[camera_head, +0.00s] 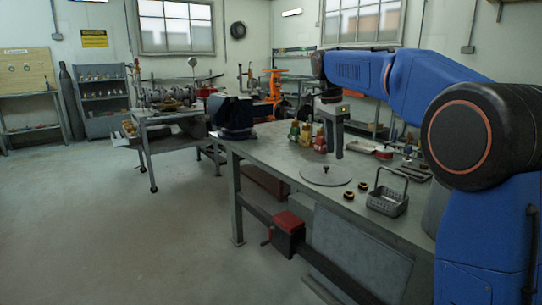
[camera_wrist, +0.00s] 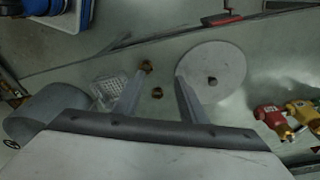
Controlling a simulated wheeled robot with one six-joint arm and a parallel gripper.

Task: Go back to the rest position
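My gripper (camera_head: 337,148) hangs pointing down above the workbench (camera_head: 262,150) in the head view, at the end of my blue arm. In the wrist view its two grey fingers (camera_wrist: 160,78) stand apart with nothing held between them. Below them on the bench lie two small brass rings, one (camera_wrist: 157,92) showing between the fingers and one (camera_wrist: 147,66) near the left fingertip. A round grey disc (camera_head: 326,175) with a small knob lies flat nearby; it also shows in the wrist view (camera_wrist: 228,72).
A wire basket (camera_head: 388,200) stands near the front bench edge. Red, yellow and green valves (camera_head: 305,136) stand behind the disc. A blue vise (camera_head: 235,115) sits at the left bench end, a red box (camera_head: 288,222) below the edge.

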